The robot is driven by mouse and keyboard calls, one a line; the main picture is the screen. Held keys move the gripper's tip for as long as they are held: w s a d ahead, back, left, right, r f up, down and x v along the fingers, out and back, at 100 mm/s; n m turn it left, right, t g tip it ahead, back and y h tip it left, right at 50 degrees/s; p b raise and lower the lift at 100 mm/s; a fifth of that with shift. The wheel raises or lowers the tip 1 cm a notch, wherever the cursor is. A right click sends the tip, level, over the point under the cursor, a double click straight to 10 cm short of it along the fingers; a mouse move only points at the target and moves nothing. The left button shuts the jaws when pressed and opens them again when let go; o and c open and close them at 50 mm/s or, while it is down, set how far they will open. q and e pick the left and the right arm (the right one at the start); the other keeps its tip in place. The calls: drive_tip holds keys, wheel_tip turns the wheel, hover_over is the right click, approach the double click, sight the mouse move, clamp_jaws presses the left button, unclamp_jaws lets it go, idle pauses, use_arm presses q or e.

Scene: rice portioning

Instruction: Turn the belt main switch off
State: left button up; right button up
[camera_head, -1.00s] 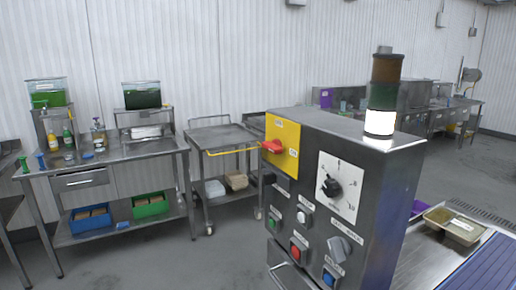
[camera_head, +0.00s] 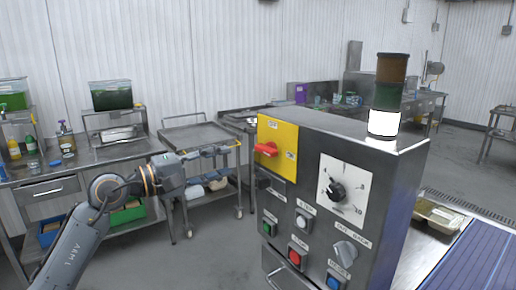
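The belt main switch is a red rotary handle (camera_head: 266,149) on a yellow plate (camera_head: 284,135) at the upper left of the grey control box (camera_head: 345,150). The handle lies roughly level. Small labels sit above and to the right of it, too small to read surely. My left gripper (camera_head: 226,149) is just left of the switch, pointing right towards it, with a visible gap. It is seen edge-on and small, so its finger opening cannot be made out. My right gripper is out of view.
The box also carries a dial (camera_head: 336,191), a grey selector (camera_head: 345,251), and green, white, red and blue buttons. A signal tower (camera_head: 388,95) stands on top. A steel cart (camera_head: 196,134) is behind my gripper. A blue belt (camera_head: 478,258) runs at right.

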sight(262, 152)
use_arm(q)
drive_tip(key=p+x, duration=0.4)
drive_tip(key=x, duration=0.6)
drive_tip(key=shift+r, duration=0.15)
drive_tip(key=shift+w+d+p, duration=0.35)
drive_tip(key=shift+d, duration=0.1)
drive_tip(key=shift+w+f, duration=0.1)
drive_tip(key=shift+f, duration=0.1)
clamp_jaws()
